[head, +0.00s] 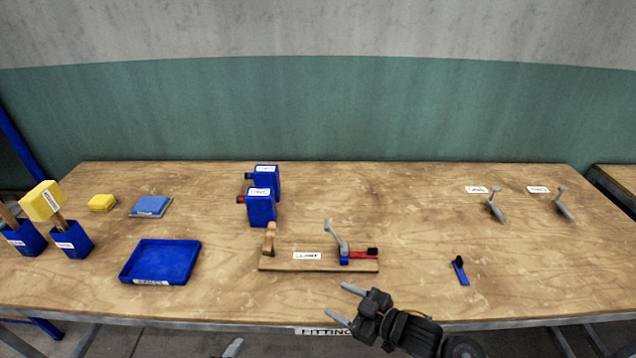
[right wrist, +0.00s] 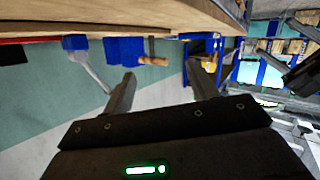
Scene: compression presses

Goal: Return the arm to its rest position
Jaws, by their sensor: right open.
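My right gripper (head: 347,303) is at the front edge of the table, in front of the wooden board (head: 285,264). Its jaws are open and nothing is between them; the two fingers also show apart in the right wrist view (right wrist: 160,92). Of my left gripper only a small light tip (head: 233,347) shows at the bottom edge of the head view, too little to judge its jaws.
The wooden table (head: 420,230) holds the board with a grey-handled press, a blue tray (head: 160,262), two blue boxes (head: 261,208), a blue-and-black piece (head: 460,271) and two grey handles (head: 495,207). Blue bins (head: 75,240) stand at the left. The right front tabletop is mostly clear.

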